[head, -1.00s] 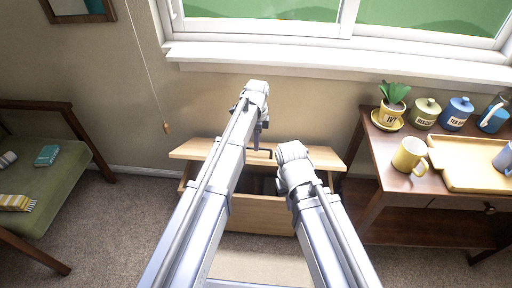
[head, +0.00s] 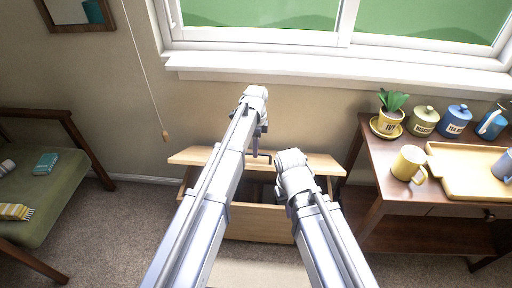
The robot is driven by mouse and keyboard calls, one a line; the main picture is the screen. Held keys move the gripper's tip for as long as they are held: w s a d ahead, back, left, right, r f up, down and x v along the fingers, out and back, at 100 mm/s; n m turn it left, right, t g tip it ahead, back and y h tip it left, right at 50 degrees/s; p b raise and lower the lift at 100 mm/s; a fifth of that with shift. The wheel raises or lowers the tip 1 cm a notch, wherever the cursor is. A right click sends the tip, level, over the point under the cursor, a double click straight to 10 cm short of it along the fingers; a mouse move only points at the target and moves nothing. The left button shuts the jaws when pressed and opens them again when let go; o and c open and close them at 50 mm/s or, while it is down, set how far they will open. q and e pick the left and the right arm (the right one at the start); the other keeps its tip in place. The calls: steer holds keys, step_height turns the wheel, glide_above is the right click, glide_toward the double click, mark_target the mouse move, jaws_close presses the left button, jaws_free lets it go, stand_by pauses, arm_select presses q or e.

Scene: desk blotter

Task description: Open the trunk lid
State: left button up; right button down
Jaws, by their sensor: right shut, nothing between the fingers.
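The wooden trunk (head: 258,223) stands on the carpet against the wall in the head view, partly covered by my arms. Its lid (head: 325,164) is raised, and a dark gap shows between it and the box. My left gripper (head: 260,148) points down at the middle of the lid, beyond its upper edge in the picture. Its fingers are small and partly hidden, so neither their opening nor contact with the lid is clear. My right gripper (head: 294,192) is over the trunk's right half, shut and empty, its fingers mostly hidden by its own wrist.
A side table (head: 385,205) at the right holds a yellow mug (head: 409,164), a tray (head: 453,180), a potted plant (head: 391,103) and canisters. A green-cushioned chair (head: 50,195) is at the left. A window sill (head: 300,72) and a hanging cord (head: 147,80) are behind.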

arm_select(q)
steer(key=shift+r, duration=0.15)
steer(key=shift+r+p, duration=0.5)
steer(key=shift+p, duration=0.15)
step_height(320, 180, up, 6)
steer(key=p, duration=0.6)
steer(key=shift+w+r, duration=0.2)
steer(key=shift+r, duration=0.05)
steer(key=s+n+y, duration=0.1)
steer(key=s+n, duration=1.2)
steer(key=s, duration=1.3)
steer(key=shift+s+d+n, duration=0.25)
steer(key=shift+d+n, duration=0.15)
step_height(320, 180, up, 17)
steer(key=p, duration=1.7)
steer(key=shift+r+p, duration=0.1)
steer(key=shift+p, duration=0.2)
steer(key=shift+c, duration=0.2)
